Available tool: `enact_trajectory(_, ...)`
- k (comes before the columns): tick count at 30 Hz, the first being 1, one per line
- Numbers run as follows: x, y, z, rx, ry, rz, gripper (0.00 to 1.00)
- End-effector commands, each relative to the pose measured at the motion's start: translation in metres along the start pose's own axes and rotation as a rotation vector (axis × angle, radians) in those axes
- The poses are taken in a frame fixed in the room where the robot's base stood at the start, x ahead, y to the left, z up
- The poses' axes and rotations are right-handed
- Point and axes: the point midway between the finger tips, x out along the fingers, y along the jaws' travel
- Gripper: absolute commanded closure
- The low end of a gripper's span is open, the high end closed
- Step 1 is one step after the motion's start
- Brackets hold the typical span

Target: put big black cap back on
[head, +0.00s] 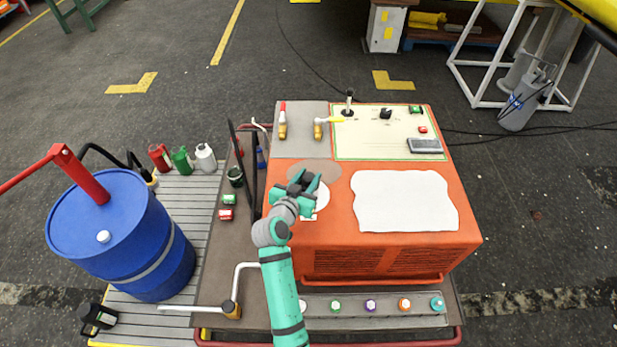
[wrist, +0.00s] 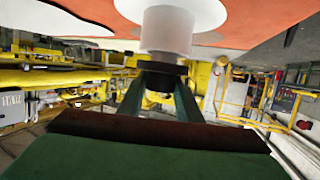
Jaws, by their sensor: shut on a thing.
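My gripper (head: 307,182) is over the left part of the orange machine (head: 395,240), next to a white disc (head: 323,197) on its top. It is shut on the big black cap, a dark shape (head: 304,177) between the teal fingers. In the wrist view the black cap (wrist: 158,78) sits between the fingertips, right at the free end of a white cylindrical neck (wrist: 167,32). The neck stands on the white disc (wrist: 205,12). I cannot tell whether cap and neck touch. In the head view my gripper hides the neck.
A blue drum (head: 120,235) with a red lever stands at the left. A white sheet (head: 405,200) lies on the machine's right top. Several coloured caps (head: 370,305) line the front ledge.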

Motion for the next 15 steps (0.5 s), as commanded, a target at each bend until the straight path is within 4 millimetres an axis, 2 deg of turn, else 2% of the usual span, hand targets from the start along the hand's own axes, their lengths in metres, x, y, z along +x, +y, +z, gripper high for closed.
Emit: enact_trajectory(15, 0.0020, 0.0001, 0.0062, 0.000, 0.001, 0.001, 0.94)
